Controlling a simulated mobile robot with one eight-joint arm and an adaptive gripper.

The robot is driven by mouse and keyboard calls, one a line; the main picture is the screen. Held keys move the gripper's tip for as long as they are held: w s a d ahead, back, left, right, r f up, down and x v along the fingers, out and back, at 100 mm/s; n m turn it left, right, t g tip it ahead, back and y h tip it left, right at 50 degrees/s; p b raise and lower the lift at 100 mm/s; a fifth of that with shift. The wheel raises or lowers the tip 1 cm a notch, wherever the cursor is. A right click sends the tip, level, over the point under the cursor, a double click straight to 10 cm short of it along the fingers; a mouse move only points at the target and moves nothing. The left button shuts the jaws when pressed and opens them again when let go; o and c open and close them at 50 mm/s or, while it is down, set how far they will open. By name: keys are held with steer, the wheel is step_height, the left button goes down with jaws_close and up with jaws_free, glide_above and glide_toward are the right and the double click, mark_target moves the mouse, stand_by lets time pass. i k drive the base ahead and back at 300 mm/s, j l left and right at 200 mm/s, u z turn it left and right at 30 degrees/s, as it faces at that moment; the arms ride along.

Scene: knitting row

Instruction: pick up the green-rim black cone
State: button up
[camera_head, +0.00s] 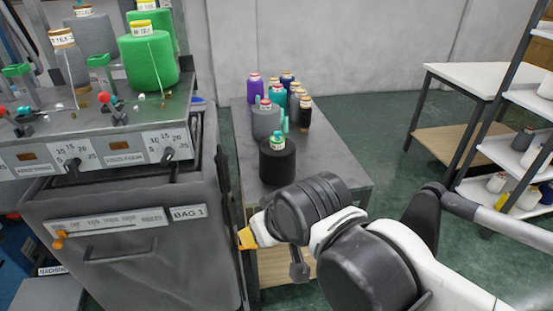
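A wide black cone (278,163) stands upright near the front of the grey table, in the head view. Its narrow top shows a green rim with a pale band. My gripper (250,236) is at the end of my arm, in front of the table's near edge and lower in the picture than the black cone. It appears apart from the cone. My wrist hides most of the gripper, so its fingers cannot be made out clearly.
Several purple, teal, grey and dark cones stand behind the black cone on the grey table (335,172). A knitting machine (110,190) with green cones on top stands close at left. A white table (490,78) and a shelf rack (505,150) are at right, with open floor between.

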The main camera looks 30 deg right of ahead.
mark_target(276, 159)
steer(key=l+u, duration=0.15)
steer(key=l, duration=0.45)
steer(key=l+u, duration=0.15)
steer(key=l, duration=0.45)
steer(key=l+u, duration=0.15)
steer(key=l, duration=0.45)
steer(key=k+l+u, duration=0.15)
steer(key=l, duration=0.45)
steer(key=l+u, duration=0.15)
steer(key=l, duration=0.45)
steer(key=k+l+u, duration=0.15)
steer(key=l, duration=0.4)
steer(key=k+l+u, duration=0.15)
steer(key=l, duration=0.4)
steer(key=k+l+u, duration=0.15)
steer(key=l, duration=0.4)
steer(key=k, duration=0.05)
